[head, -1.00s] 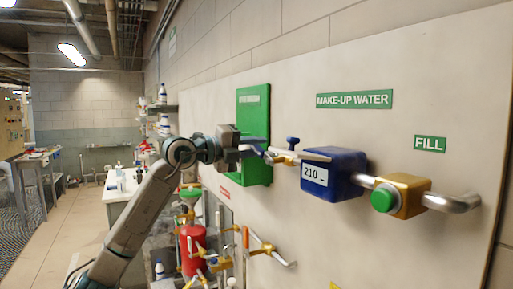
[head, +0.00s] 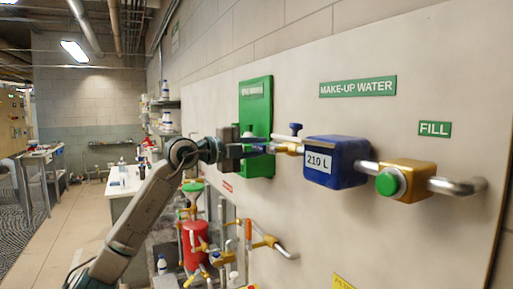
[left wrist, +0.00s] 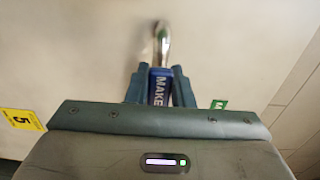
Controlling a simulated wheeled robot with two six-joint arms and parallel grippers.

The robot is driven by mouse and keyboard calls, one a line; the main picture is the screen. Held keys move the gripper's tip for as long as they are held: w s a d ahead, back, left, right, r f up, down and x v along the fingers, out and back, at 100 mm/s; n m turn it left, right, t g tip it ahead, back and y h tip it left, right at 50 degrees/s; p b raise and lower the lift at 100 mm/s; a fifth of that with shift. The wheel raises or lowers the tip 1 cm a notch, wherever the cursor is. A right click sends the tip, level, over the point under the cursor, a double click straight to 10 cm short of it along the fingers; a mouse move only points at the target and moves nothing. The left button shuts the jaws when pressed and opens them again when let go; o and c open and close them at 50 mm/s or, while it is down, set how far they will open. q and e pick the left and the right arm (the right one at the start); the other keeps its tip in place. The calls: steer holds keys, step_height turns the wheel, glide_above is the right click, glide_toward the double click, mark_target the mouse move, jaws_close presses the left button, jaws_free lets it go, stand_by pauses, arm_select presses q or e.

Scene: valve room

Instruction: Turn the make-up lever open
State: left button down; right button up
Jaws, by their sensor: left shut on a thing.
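My left gripper (head: 250,150) reaches in front of the panel, left of the blue 210 L meter (head: 340,165). It is shut on the blue make-up lever, whose handle (left wrist: 160,88) shows the letters "MAKE" between the two fingers in the left wrist view. In the head view the gripper hides most of the lever. A brass valve body (head: 288,148) with a small blue knob (head: 295,128) sits between gripper and meter. The sign "MAKE-UP WATER" (head: 357,87) is above. My right gripper is not in view.
A green board (head: 257,100) is just behind the gripper. A brass fill valve with a green button (head: 388,184) is at right. Below are a red cylinder (head: 195,245) and an orange-handled brass valve (head: 262,240). A white bench (head: 125,183) stands farther left.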

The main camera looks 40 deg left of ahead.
arm_select(q)
steer(key=c, duration=1.3)
jaws_free()
steer(key=shift+o, duration=0.2)
